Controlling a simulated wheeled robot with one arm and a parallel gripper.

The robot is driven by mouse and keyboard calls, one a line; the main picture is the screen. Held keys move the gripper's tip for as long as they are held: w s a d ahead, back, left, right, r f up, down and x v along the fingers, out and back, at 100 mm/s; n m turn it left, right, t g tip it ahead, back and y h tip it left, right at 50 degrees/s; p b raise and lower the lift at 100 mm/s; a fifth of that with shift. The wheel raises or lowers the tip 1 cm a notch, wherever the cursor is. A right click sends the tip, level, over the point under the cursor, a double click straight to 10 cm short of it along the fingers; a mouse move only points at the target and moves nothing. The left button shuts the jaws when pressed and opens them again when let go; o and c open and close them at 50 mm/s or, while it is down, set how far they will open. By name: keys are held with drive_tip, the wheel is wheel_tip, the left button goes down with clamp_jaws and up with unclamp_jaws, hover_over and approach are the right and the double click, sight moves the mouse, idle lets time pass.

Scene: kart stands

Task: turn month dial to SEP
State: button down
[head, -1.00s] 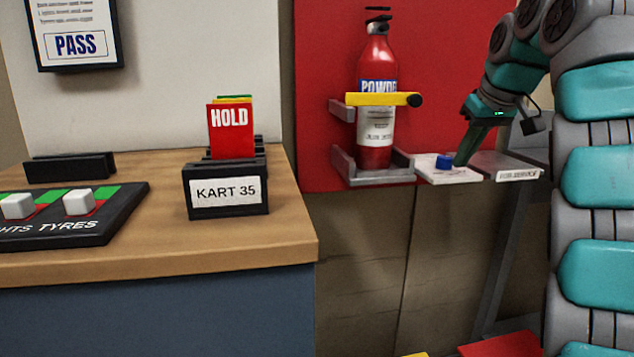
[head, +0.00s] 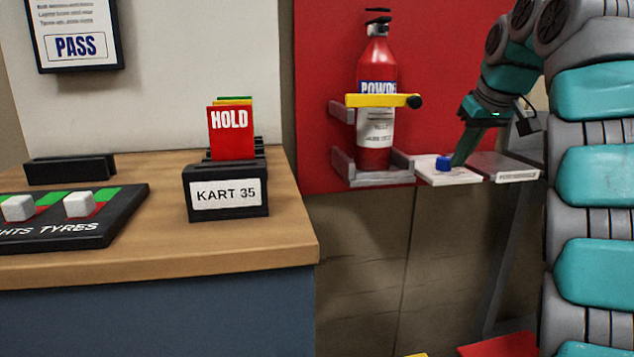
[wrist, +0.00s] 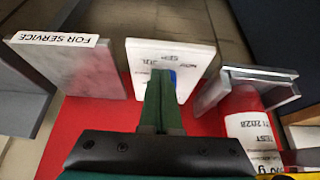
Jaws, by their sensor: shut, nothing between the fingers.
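The month dial is a small blue knob (head: 443,162) on a white plate (head: 462,178) beside the extinguisher bracket. In the wrist view the white plate (wrist: 190,52) carries printed month names, with NOV and SEP partly readable. Only a sliver of the blue knob (wrist: 173,78) shows there, behind my fingers. My gripper (head: 458,163) is shut and empty, its green fingers pointing down at the plate just right of the knob. I cannot tell whether the fingertips touch the knob. The dial's pointer is hidden.
A red fire extinguisher (head: 376,80) stands in a grey bracket (head: 345,168) with a yellow strap (head: 375,100), left of the plate. A grey FOR SERVICE shelf (head: 508,164) is on the right. A wooden counter (head: 285,215) holds a KART 35 card holder (head: 228,200).

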drive_tip(key=shift+a, duration=0.2)
drive_tip(key=shift+s+a, duration=0.15)
drive_tip(key=shift+a, duration=0.7)
drive_tip(key=shift+s+b, duration=0.2)
drive_tip(key=shift+b, duration=0.1)
drive_tip(key=shift+s, duration=0.25)
wheel_tip(320, 180, up, 6)
drive_tip(key=p, duration=0.5)
idle(0.4)
